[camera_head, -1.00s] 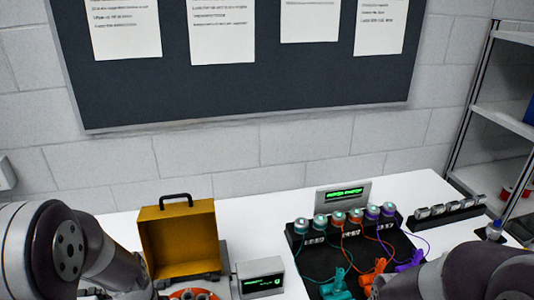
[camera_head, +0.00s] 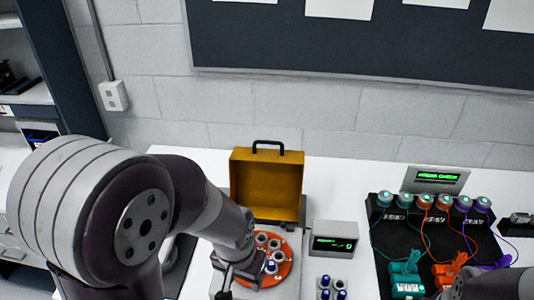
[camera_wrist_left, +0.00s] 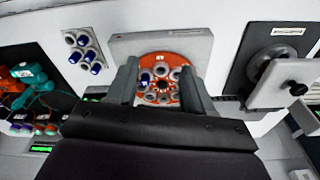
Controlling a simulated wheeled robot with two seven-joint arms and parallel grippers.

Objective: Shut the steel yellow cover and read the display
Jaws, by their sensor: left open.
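The yellow cover (camera_head: 267,185) stands raised and open, with a black handle on its top edge. It is at the back of a grey device with an orange rotor (camera_head: 284,266) that holds several tubes; the rotor also shows in the left wrist view (camera_wrist_left: 173,62). A small display box (camera_head: 335,243) with green characters, too small to read, stands just right of the device. My left gripper (camera_wrist_left: 158,68) is open over the rotor, in front of the raised cover. No object shows gripped between its fingers. My right gripper is out of view; only part of that arm shows at bottom right.
A rack of blue-capped tubes (camera_wrist_left: 86,51) sits beside the device. A dark mat with a round apparatus (camera_wrist_left: 274,66) lies on its other side.

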